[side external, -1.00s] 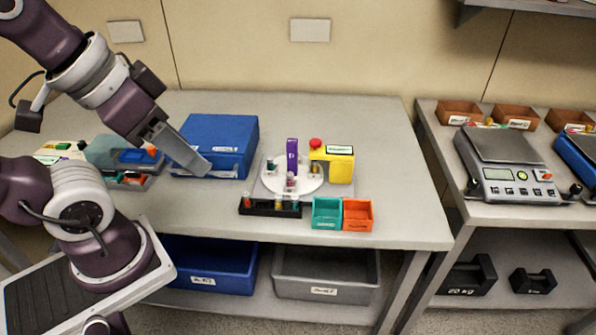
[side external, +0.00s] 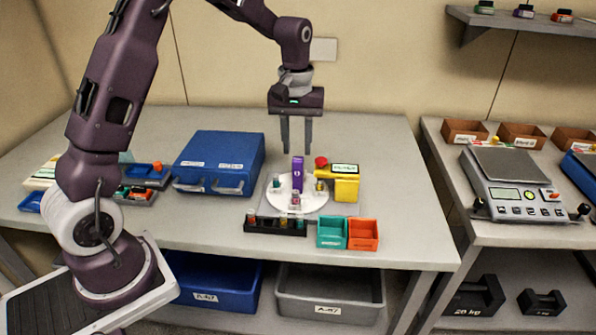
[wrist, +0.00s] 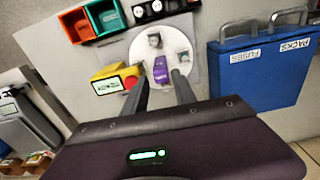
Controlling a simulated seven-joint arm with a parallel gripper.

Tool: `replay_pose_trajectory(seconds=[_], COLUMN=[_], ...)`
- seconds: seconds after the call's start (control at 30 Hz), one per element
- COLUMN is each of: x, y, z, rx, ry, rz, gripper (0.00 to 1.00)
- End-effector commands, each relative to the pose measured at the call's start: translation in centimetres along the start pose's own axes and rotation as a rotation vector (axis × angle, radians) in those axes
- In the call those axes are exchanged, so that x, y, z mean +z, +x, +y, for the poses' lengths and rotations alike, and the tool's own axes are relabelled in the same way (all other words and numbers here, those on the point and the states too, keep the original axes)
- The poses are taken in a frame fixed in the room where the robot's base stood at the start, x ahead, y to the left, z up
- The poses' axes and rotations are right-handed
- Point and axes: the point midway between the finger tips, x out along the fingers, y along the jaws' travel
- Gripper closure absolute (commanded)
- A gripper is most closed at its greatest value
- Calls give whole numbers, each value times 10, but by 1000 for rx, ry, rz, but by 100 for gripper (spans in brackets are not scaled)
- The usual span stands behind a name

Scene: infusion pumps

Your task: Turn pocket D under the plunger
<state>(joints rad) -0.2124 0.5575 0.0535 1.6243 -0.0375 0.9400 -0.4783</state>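A white round turntable (side external: 308,205) carries small capped pieces around its rim and a tall purple upright tab (side external: 298,172). The tab bears a white mark that I cannot read surely, so I cannot tell which pocket is D. A yellow station (side external: 346,189) with a red knob (side external: 321,162) stands at the turntable's right edge; its plunger is not clearly visible. My gripper (side external: 296,150) points down above the turntable, fingers apart and empty, tips just above the purple tab. In the wrist view, the tab (wrist: 160,70) shows between and beyond the fingers, with the turntable (wrist: 174,42) around it.
A black rack (side external: 262,229) of small pieces and teal (side external: 331,233) and orange (side external: 363,234) bins stand in front of the turntable. A blue case (side external: 217,160) stands to its left, with small trays (side external: 145,172) farther left. The table behind the turntable is clear.

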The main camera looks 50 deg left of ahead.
Motion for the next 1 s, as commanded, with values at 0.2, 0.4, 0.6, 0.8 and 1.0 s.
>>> replay_pose_trajectory(seconds=[0.2, 0.4, 0.6, 0.8, 1.0], x=[-9, -7, -7, -7, -7], y=[30, 69, 86, 87, 87], z=[0, -1, -1, 0, 0], rx=[-14, -14, -13, -12, -12], ry=[-32, -31, -29, -28, -28], rz=[-21, -22, -18, -17, -17], gripper=[67, 67, 67, 67, 100])
